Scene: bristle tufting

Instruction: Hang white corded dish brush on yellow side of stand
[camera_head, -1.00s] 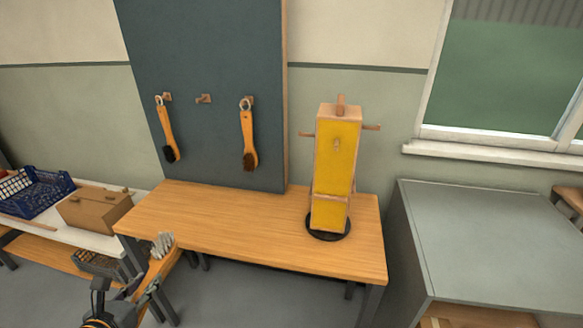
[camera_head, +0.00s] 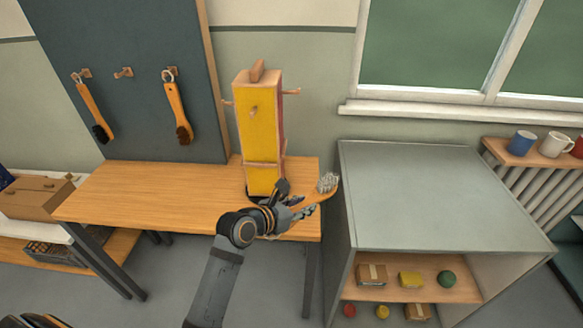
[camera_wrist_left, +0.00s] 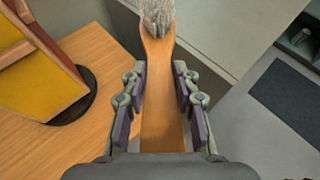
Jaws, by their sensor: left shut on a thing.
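The white-bristled dish brush (camera_head: 327,183) has a wooden handle. My left gripper (camera_head: 300,204) is shut on that handle, with the bristle end pointing away to the right, in front of the stand's lower right. In the left wrist view the handle (camera_wrist_left: 160,95) lies between the two fingers (camera_wrist_left: 160,112); no cord shows. The stand (camera_head: 259,125) is an upright block on a dark round base on the table. Its yellow side (camera_head: 258,138) faces me and bears a short empty peg (camera_head: 254,110); a red side shows at right. My right gripper is not in view.
The wooden table (camera_head: 150,195) is mostly clear left of the stand. Two brushes (camera_head: 177,112) hang on a dark board (camera_head: 140,40) behind it. A grey cabinet (camera_head: 430,195) stands close to the table's right, with shelved items below.

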